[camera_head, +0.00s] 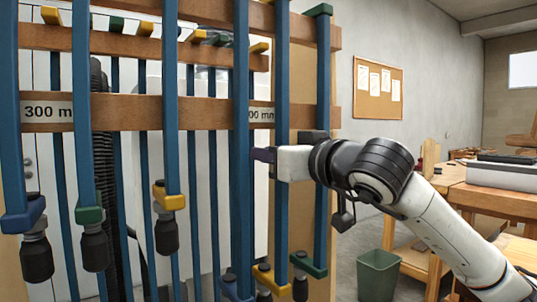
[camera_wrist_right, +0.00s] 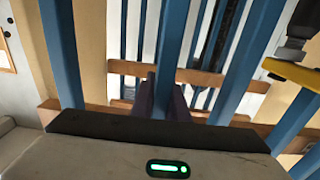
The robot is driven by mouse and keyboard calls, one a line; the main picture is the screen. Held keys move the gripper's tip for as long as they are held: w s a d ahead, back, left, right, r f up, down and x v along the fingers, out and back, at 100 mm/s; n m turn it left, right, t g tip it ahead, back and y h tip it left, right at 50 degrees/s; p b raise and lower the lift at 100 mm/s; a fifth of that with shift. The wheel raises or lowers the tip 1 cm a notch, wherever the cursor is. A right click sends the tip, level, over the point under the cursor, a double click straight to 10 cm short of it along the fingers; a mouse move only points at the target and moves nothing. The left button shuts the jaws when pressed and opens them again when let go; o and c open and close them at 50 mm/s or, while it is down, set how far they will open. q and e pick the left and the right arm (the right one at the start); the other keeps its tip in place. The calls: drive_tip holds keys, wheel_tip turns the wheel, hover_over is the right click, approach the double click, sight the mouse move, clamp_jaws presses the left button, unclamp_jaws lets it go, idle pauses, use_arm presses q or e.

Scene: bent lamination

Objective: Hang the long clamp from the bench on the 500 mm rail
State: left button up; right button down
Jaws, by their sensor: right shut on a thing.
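The long clamp is a blue bar (camera_head: 240,130) standing upright in front of the rack, running out of the top of the head view. My right gripper (camera_head: 262,156) comes in from the right and is shut on this bar. In the right wrist view, the dark fingers (camera_wrist_right: 160,100) close around the blue bar (camera_wrist_right: 174,40). The rail (camera_head: 205,113) is a brown wooden strip behind the bar; its right label (camera_head: 262,115) reads "00 mm", with the first digit hidden by the bar. The clamp's top end is out of view. My left gripper is not in view.
Several blue clamps with green, yellow and blue jaws hang close on both sides, including one with a yellow jaw (camera_head: 168,197). A label (camera_head: 48,112) reads "300 mm" at left. A green bin (camera_head: 379,272) and a wooden bench (camera_head: 480,195) stand right.

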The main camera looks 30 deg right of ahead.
drive_tip(key=shift+r, duration=0.15)
drive_tip(key=c, duration=1.6)
unclamp_jaws()
drive_tip(key=shift+s, duration=0.1)
drive_tip(key=shift+c, duration=0.2)
drive_tip(key=s+b, duration=0.1)
drive_tip(key=s, duration=0.9)
drive_tip(key=shift+d, duration=0.4)
drive_tip(key=shift+s, duration=0.1)
drive_tip(key=shift+s, duration=0.1)
drive_tip(key=shift+s+d+b, duration=0.2)
drive_tip(key=shift+s+b, duration=0.5)
drive_tip(key=shift+s, duration=2.2)
